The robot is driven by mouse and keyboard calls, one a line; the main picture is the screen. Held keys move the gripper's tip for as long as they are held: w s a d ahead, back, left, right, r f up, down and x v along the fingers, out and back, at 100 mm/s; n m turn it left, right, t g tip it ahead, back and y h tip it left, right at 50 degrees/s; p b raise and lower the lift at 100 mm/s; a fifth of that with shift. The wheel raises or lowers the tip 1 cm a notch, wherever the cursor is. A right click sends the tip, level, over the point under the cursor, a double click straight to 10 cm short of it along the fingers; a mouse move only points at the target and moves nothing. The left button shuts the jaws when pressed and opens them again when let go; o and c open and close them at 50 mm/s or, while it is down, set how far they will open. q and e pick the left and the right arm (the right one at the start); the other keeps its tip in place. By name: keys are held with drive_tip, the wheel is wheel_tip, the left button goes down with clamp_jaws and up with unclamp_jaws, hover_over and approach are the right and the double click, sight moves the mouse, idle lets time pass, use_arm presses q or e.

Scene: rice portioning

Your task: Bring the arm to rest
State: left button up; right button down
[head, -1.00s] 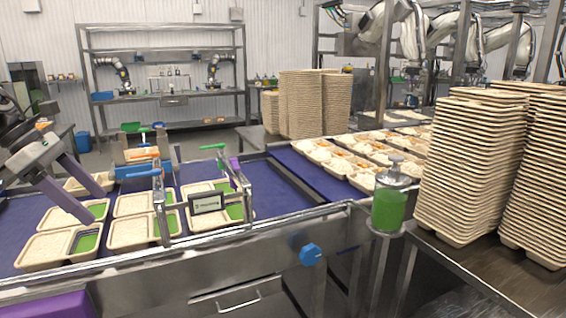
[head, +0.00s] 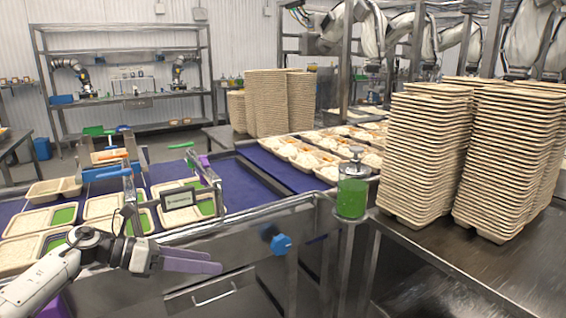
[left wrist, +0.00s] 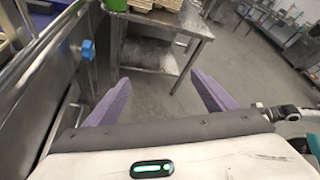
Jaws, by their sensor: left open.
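My left arm comes in from the lower left in the head view. Its gripper (head: 215,262), with purple fingers, is in front of the conveyor's steel side, and nothing shows in it. In the left wrist view the two purple fingers (left wrist: 160,95) stand wide apart with only floor and a steel table between and beyond them. My right gripper is not in view.
A blue conveyor (head: 245,190) carries tan trays (head: 28,222) of rice and green filling under a metal frame (head: 180,198). A green-filled jar (head: 352,190) stands by the conveyor. Tall tray stacks (head: 425,150) stand on the steel table (head: 455,255) at right.

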use_arm(q)
drive_tip(key=s+d+f+n+t, duration=0.7)
drive_tip(key=d+f+n+t, duration=0.25)
drive_tip(key=n, duration=0.85)
drive_tip(key=s+a+f+n+g+y, duration=0.2)
drive_tip(key=s+f+n+y, duration=0.1)
drive_tip(key=s+f+n, duration=0.4)
drive_tip(key=s+a+f+n+g+y, duration=0.1)
drive_tip(key=s+a+f+n+y, duration=0.2)
drive_tip(key=s+f+n, duration=0.4)
drive_tip(key=s+a+f+n+g+y, duration=0.2)
drive_tip(key=s+f+n+y, duration=0.2)
drive_tip(key=s+f+n, duration=0.3)
drive_tip(key=s+n, duration=0.3)
drive_tip(key=s, duration=0.4)
drive_tip(key=shift+s+a+f+n+g, duration=0.15)
drive_tip(key=shift+s+a+n+g, duration=0.1)
drive_tip(key=shift+a+n+g, duration=0.1)
